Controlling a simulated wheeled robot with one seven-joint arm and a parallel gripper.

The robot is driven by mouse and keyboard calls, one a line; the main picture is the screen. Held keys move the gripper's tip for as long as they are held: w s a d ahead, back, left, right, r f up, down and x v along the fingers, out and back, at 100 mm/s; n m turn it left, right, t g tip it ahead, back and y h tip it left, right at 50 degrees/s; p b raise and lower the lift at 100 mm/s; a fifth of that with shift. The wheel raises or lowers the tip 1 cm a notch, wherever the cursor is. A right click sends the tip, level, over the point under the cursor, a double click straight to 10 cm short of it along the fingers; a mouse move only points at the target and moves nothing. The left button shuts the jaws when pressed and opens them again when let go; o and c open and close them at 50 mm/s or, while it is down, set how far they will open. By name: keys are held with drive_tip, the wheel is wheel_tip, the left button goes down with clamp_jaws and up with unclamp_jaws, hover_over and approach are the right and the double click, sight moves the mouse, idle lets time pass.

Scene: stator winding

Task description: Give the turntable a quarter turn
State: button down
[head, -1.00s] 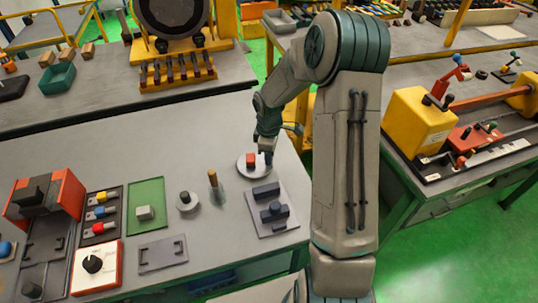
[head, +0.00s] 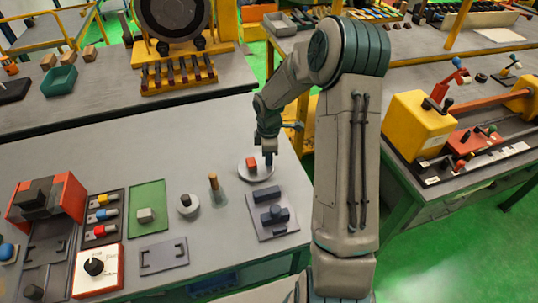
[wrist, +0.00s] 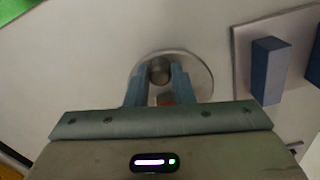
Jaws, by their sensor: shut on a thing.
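The turntable (head: 257,178) is a round pale-grey disc on the near bench, right of the middle. A red block (head: 251,162) sits on its left part. My gripper (head: 268,163) points down at the disc's right side. In the wrist view, the fingers of my gripper (wrist: 160,72) are on either side of a round grey peg (wrist: 160,68) standing on the turntable (wrist: 204,78), and are shut on it. A small part of the red block (wrist: 165,99) shows between the fingers. My gripper hides part of the disc.
A grey plate with dark blocks (head: 278,232) lies just in front of the turntable. A wooden peg on a base (head: 214,184) and a round grey knob piece (head: 186,206) stand to the left. The bench behind the turntable is clear.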

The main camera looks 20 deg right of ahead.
drive_tip(key=shift+w+r, duration=0.1)
drive_tip(key=c, duration=1.3)
unclamp_jaws()
drive_tip(key=shift+o, duration=0.2)
wheel_tip(320, 180, up, 14)
drive_tip(key=b, duration=0.1)
